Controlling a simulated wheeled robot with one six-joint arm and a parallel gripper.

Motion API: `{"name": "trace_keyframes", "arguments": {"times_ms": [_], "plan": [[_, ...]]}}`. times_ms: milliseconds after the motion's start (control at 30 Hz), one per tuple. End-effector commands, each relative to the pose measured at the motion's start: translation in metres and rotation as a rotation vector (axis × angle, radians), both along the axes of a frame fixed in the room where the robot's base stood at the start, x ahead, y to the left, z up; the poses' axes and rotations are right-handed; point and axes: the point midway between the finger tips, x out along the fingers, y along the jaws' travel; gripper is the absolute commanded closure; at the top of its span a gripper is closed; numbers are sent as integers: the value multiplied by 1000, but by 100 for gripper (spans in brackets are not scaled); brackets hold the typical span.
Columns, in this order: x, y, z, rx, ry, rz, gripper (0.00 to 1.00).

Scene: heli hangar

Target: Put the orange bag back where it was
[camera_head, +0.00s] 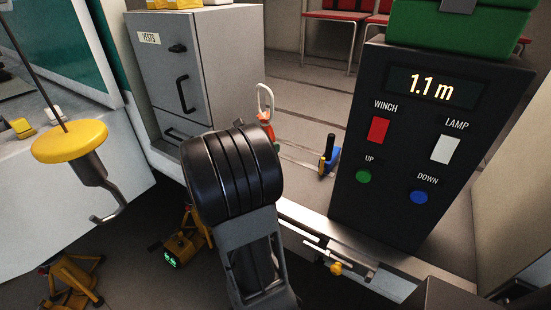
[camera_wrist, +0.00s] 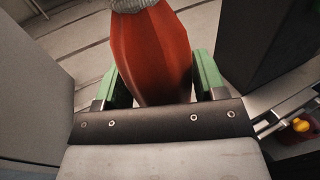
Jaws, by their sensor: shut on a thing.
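The orange bag (camera_wrist: 152,50) is a reddish-orange tapered bag, gathered by a grey tie at its top edge in the wrist view. My gripper (camera_wrist: 156,78) has its two green fingers shut on the bag, one on each side. In the head view, a small part of the orange bag (camera_head: 265,118) with a pale loop above it shows behind my dark wrist. My arm hides most of the bag and nearly all of the gripper there. Whether the bag touches the floor cannot be told.
A grey locker marked VESTS (camera_head: 190,70) stands behind left, a dark winch panel (camera_head: 437,145) reading 1.1 m on the right. A blue-and-yellow item (camera_head: 328,158) stands on the deck between them. A yellow-topped hook (camera_head: 70,142) hangs left. Yellow devices (camera_head: 72,282) lie lower left.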

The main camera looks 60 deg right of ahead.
Motion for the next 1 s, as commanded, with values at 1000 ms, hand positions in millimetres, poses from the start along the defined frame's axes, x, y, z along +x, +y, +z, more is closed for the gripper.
{"name": "trace_keyframes", "arguments": {"times_ms": [1000], "plan": [[19,-85,-93,-4,2,3,69]]}}
